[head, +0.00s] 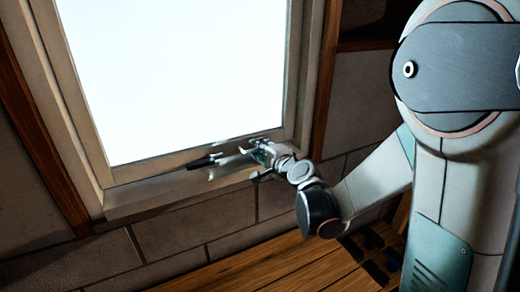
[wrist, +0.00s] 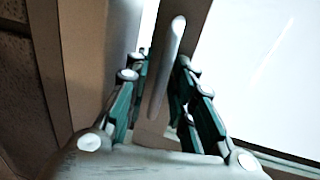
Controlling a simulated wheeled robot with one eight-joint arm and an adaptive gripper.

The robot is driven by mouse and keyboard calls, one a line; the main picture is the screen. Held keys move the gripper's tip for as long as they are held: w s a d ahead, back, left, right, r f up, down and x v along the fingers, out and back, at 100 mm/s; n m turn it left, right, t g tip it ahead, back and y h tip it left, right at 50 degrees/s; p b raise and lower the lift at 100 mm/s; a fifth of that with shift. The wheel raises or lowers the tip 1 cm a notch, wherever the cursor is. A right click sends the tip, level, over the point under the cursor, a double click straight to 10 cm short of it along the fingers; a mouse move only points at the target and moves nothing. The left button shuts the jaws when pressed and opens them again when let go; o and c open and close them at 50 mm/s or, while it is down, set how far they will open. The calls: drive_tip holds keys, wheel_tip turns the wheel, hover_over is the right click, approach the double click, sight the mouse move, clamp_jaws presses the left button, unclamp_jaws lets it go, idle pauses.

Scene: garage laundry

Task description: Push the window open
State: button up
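The window (head: 185,75) is a bright pane in a beige frame, filling the upper left of the head view. Its pane also shows at the right of the wrist view (wrist: 265,75). My gripper (head: 243,156) is at the lower edge of the window, close to the frame. In the wrist view my gripper (wrist: 158,85) has its two fingers apart, with a pale bar-like handle (wrist: 166,60) between them. The bar looks nearer the right finger; I cannot tell whether they touch. The fingertips are small and partly blended with the frame in the head view.
A brown wooden trim (head: 325,80) borders the window, with grey block wall (head: 365,95) beyond it. A wooden plank surface (head: 270,265) lies below. Small dark objects (head: 372,255) sit on its right part, near my arm.

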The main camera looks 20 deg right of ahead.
clamp_jaws()
drive_tip(key=x, duration=0.2)
drive_tip(key=b+x, duration=0.1)
drive_tip(key=x, duration=0.3)
drive_tip(key=shift+w+r, duration=0.25)
drive_tip(key=shift+r, duration=0.05)
drive_tip(key=shift+o, duration=2.2)
unclamp_jaws()
drive_tip(key=shift+s, duration=0.1)
drive_tip(key=v, duration=1.2)
drive_tip(key=shift+r, duration=0.1)
